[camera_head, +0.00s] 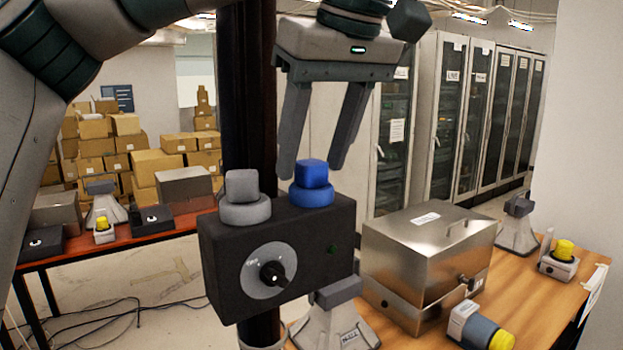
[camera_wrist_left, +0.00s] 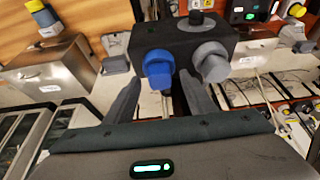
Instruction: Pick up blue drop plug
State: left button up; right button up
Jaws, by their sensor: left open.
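The blue drop plug (camera_head: 312,184) sits upright on top of a black control box (camera_head: 240,262), to the right of a grey plug (camera_head: 243,197). My left gripper (camera_head: 314,172) is open, its two fingers pointing down just above and around the level of the blue plug's top. In the left wrist view, the blue plug (camera_wrist_left: 158,68) shows beyond the fingertips (camera_wrist_left: 160,88), and the grey plug (camera_wrist_left: 211,62) is at its right. Contact between the fingers and the plug cannot be told. My right gripper is not in view.
A steel box (camera_head: 420,250) stands on the wooden table (camera_head: 380,332) right of the control box. A yellow-capped device (camera_head: 480,327) lies at the table's front. A black post (camera_head: 247,90) rises behind the control box. Tall cabinets (camera_head: 450,120) stand behind.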

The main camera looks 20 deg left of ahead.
aim_at(315, 163)
pick_arm(q)
jog(key=c, duration=1.2)
jog(key=shift+o, duration=0.2)
jog(key=shift+r, duration=0.1)
jog(key=shift+r, duration=0.85)
notch_tip(315, 163, up, 2)
jog(key=shift+r+b, duration=0.2)
jog(key=shift+b, duration=0.25)
jog(key=s+d+r, duration=0.4)
jog(key=d+r, duration=0.2)
jog(key=d, duration=0.4)
jog(key=shift+s+d+r, duration=0.3)
jog(key=shift+s+r, duration=0.05)
jog(key=shift+s, duration=0.05)
